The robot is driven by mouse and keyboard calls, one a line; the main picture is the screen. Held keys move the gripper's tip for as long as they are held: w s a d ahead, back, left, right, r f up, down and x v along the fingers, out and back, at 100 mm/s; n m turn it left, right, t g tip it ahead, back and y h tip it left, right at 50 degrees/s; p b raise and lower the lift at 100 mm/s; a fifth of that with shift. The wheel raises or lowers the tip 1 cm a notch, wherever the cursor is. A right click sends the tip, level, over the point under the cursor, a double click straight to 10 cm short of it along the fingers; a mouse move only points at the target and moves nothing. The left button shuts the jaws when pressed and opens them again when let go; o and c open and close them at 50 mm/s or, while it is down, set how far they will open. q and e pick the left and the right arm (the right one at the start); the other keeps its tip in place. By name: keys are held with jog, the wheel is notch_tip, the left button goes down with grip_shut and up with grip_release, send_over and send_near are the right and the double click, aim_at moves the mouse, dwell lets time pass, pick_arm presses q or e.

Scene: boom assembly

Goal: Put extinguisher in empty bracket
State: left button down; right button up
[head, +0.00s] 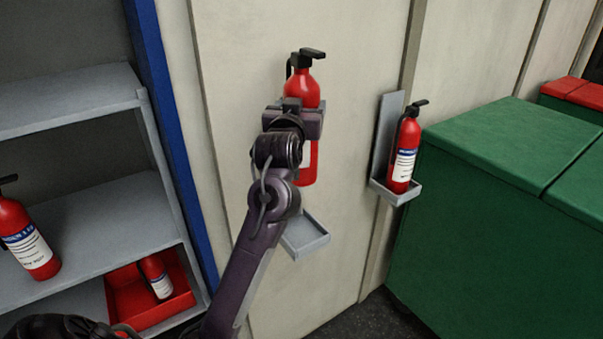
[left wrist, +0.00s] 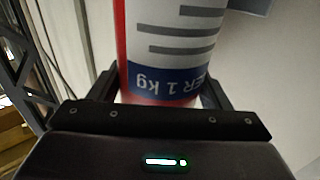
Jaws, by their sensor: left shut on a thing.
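My left gripper (head: 297,118) is shut on a red extinguisher (head: 305,84) with a black handle. It holds the extinguisher upright at the wall, above the grey tray of the left bracket (head: 306,237). The extinguisher's lower end appears clear of the tray; the arm hides part of both. In the left wrist view, the extinguisher's white and blue label (left wrist: 172,50) is between the two fingers (left wrist: 160,90). The right bracket (head: 386,135) has another red extinguisher (head: 405,150) standing in it. My right gripper is not in view.
A grey shelf (head: 70,105) stands at the left, with an extinguisher (head: 25,240) on it and another (head: 155,276) in a red bin (head: 140,315). A blue post (head: 175,130) edges it. Green bins (head: 480,230) stand at the right, close to the right bracket.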

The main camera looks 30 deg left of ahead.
aim_at(301, 182)
pick_arm(q)
notch_tip(301, 182, down, 14)
jog(key=p, duration=0.2)
jog(key=shift+r+p, duration=0.25)
jog(key=shift+p, duration=0.15)
jog(key=shift+f+p, duration=0.5)
jog(key=shift+f, duration=2.3)
jog(key=shift+c, duration=2.4)
grip_release()
jog(key=shift+s+f, duration=0.1)
jog(key=shift+f, duration=0.4)
jog(key=o, duration=0.3)
jog(key=shift+s+d+r, duration=0.1)
jog(key=shift+s+r, duration=0.05)
